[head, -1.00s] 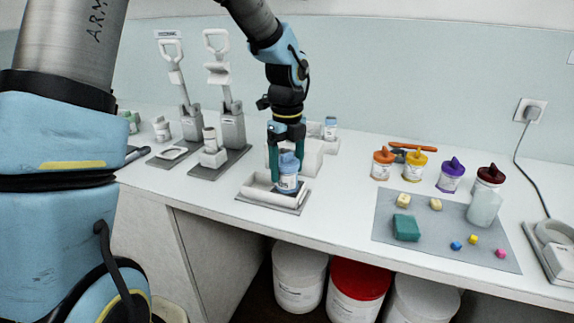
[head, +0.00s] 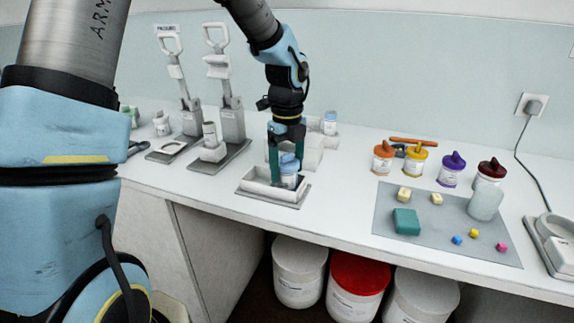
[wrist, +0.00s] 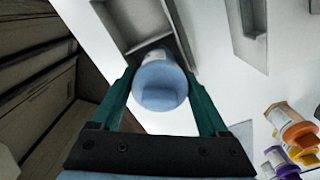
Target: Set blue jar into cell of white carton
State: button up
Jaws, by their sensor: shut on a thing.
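The blue jar (head: 289,170) has a blue lid and a pale label. It is between the teal fingers of my gripper (head: 286,160), which is shut on it. In the wrist view the blue lid (wrist: 162,85) shows between the two fingers (wrist: 162,100). The white carton (head: 259,182) is a low open tray on a grey mat near the bench's front edge. The jar is upright at the carton's right end, its lower part partly hidden by the carton's wall. I cannot tell whether it touches the cell floor.
Two lever presses (head: 232,125) stand at left. Coloured-lid jars (head: 383,158) and a grey mat (head: 440,235) are at right.

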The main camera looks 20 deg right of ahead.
jog(key=shift+f, duration=0.4)
jog(key=shift+f, duration=0.2)
dwell(0.3)
jog(key=shift+s+f, duration=0.1)
jog(key=shift+f, duration=0.15)
dwell(0.6)
jog(key=o, duration=0.8)
jog(key=shift+a+f, duration=0.1)
notch_tip(320, 180, up, 6)
jog(key=p, duration=0.5)
jog(key=shift+r+p, duration=0.2)
jog(key=shift+p, duration=0.2)
